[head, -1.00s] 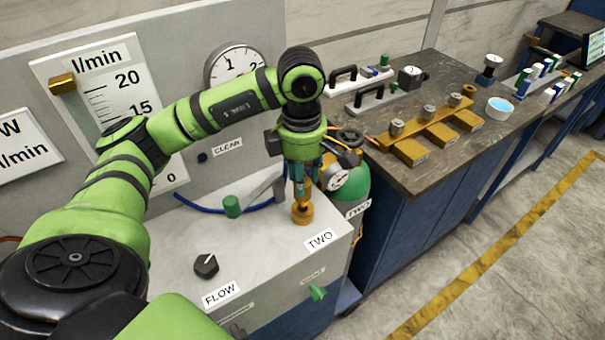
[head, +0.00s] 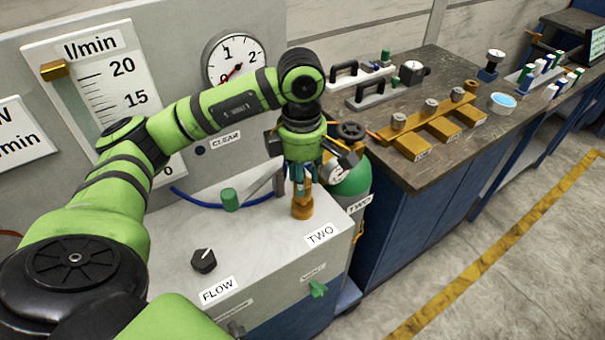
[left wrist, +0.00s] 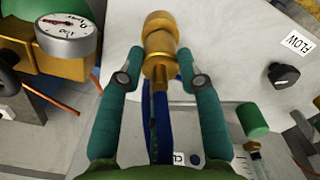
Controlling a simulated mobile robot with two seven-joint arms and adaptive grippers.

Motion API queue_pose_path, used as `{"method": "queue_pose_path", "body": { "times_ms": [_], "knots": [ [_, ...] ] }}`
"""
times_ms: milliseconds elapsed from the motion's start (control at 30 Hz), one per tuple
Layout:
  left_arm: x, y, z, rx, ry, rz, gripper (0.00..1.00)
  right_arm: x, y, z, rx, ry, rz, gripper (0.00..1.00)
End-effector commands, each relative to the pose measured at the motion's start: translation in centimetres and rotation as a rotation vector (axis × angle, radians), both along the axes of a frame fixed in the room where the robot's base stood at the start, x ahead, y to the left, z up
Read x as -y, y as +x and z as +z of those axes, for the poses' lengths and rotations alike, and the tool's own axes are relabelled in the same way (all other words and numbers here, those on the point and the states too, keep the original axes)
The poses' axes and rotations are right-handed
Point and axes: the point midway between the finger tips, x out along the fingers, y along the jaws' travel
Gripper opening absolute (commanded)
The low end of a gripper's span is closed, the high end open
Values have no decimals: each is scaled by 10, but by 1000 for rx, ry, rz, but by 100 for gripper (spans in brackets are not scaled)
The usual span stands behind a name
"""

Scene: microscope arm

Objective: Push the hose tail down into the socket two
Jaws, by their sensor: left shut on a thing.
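The hose tail (left wrist: 160,75) is a slim brass piece at the end of the blue hose (left wrist: 157,125). It points at the socket; how deep it sits I cannot tell. My left gripper (head: 301,187) is directly above the socket, its teal fingers pointing down on either side of the tail. It is shut on the hose tail, though the contact is not clear. My right gripper is not in view.
A green plug (head: 230,199) and the FLOW knob (head: 204,261) stand left of the socket. A green cylinder (head: 354,182) with a gauge is close on the right. Brass blocks (head: 440,130) sit on the dark side bench.

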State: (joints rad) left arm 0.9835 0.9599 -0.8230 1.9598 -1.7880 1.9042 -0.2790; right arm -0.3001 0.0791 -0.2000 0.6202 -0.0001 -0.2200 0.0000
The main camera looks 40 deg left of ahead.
Motion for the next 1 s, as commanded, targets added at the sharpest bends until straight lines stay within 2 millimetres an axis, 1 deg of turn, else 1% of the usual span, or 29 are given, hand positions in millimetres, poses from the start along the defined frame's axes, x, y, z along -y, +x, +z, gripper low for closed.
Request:
{"method": "queue_pose_path", "body": {
  "times_ms": [733,767,800,833,1000],
  "knots": [
    [0,0,-20,1,0,0,0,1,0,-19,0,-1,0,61],
    [0,0,-19,1,0,0,40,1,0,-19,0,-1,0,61],
    [0,0,-18,1,0,0,56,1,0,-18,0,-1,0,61],
    [0,0,-18,1,0,0,64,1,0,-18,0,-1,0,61],
    [0,0,-18,1,0,0,64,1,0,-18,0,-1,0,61]
  ]
}}
